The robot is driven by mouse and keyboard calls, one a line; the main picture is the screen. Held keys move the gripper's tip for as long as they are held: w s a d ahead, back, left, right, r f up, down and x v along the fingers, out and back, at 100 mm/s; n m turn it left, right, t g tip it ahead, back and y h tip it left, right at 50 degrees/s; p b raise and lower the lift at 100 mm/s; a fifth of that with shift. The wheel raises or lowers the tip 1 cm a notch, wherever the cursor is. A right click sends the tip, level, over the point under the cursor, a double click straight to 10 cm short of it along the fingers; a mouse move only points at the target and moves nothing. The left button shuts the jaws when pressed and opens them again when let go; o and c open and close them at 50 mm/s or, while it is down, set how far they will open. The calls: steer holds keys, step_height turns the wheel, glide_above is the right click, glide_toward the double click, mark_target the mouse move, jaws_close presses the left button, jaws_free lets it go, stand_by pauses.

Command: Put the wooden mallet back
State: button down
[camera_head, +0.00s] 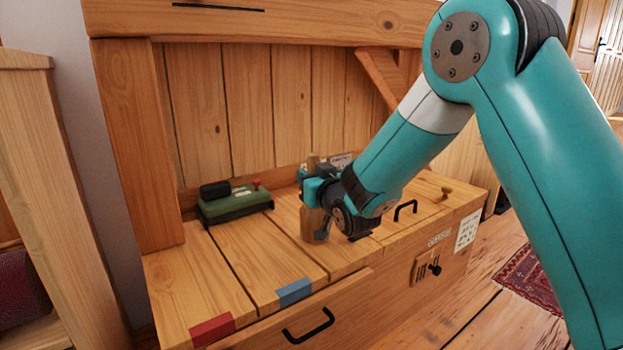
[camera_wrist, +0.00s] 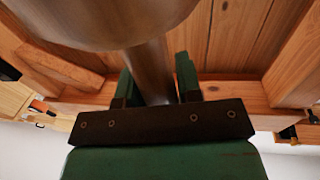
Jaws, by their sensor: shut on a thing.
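The wooden mallet shows in the head view with its head (camera_head: 313,224) down at the bench top and the tip of its handle (camera_head: 313,160) pointing up. My gripper (camera_head: 316,186) is shut around the handle, above the head. In the wrist view the handle (camera_wrist: 150,70) runs between the two fingers of my gripper (camera_wrist: 157,85), and the round mallet head (camera_wrist: 100,18) fills the top edge. The mallet looks upright. I cannot tell whether its head touches the planks or hangs just above them. My gripper hides part of the handle.
A green case (camera_head: 236,206) with a black item (camera_head: 215,190) on it lies left of the mallet. Red (camera_head: 212,330) and blue (camera_head: 294,291) patches mark the front edge of the wooden bench (camera_head: 190,275). The front-left planks are clear.

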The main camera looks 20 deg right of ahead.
steer(key=c, duration=0.8)
jaws_free()
steer(key=s+a+f+n+g, duration=0.1)
steer(key=s+g, duration=0.5)
steer(key=s, duration=0.7)
steer(key=s+a+f+n+g+y+b, duration=0.1)
steer(key=s+g, duration=0.5)
steer(key=s, duration=0.7)
steer(key=s+a+f+n+g+b, duration=0.1)
steer(key=s+g, duration=0.5)
steer(key=s, duration=0.8)
steer(key=shift+s+a+f+n, duration=0.1)
steer(key=shift+a+n, duration=0.6)
steer(key=shift+n, duration=0.4)
